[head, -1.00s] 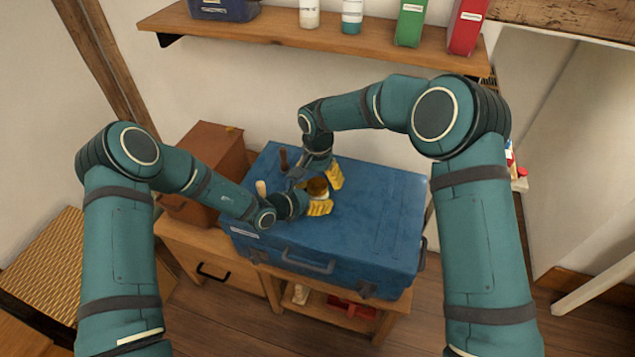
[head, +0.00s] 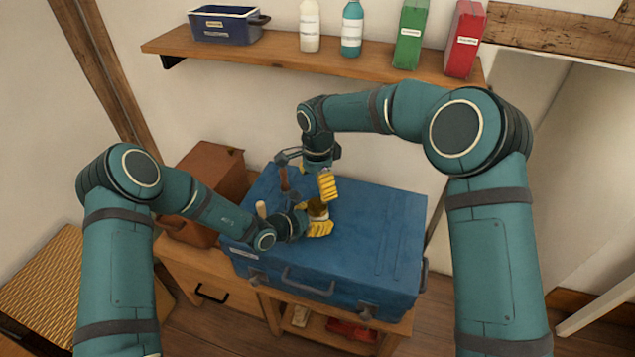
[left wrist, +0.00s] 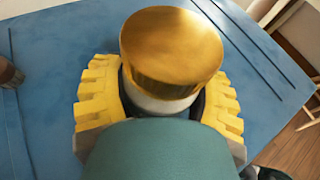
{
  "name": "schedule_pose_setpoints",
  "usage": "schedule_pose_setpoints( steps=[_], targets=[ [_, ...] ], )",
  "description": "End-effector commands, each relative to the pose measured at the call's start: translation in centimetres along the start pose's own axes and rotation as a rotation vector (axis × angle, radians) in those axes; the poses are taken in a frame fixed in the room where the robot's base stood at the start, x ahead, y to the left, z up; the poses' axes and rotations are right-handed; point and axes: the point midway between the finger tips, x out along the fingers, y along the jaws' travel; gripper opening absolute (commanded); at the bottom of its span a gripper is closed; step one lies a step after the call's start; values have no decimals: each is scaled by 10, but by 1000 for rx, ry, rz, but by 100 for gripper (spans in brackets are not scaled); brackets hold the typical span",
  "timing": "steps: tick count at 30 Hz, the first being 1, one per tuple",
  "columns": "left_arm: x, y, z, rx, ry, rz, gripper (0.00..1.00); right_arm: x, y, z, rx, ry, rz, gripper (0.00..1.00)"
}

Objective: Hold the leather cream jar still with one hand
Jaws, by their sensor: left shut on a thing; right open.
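The leather cream jar (head: 318,209) stands upright on the blue trunk. In the left wrist view the jar (left wrist: 172,55) has a broad gold lid over a pale body. My left gripper (left wrist: 160,100) is shut on the jar, with a yellow fingertip on each side below the lid. It also shows in the head view (head: 312,222), low beside the jar. My right gripper (head: 306,170) is open, just above the jar and apart from its lid. Its one clear yellow fingertip is to the right; the left side is partly hidden.
The blue trunk (head: 375,235) has free lid space to the right. A brown box (head: 207,170) is at the left. A wall shelf (head: 300,60) with bottles and boxes hangs behind.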

Motion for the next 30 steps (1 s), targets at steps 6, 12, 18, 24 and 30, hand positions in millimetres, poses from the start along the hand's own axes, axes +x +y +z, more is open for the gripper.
schedule_pose_setpoints(
  steps=[6,12,18,24,30],
  targets=[
    [0,0,1,0,-1,0,0,15,0,-1,32,0,3,85],
    [0,0,1,0,-1,0,0,46,1,0,30,-1,4,85],
    [0,0,1,0,-1,0,0,69,0,0,29,-1,2,85],
    [0,0,0,0,-1,0,0,79,0,0,29,0,1,85],
    [0,0,0,0,-1,0,0,79,0,0,29,0,0,85]
  ],
)
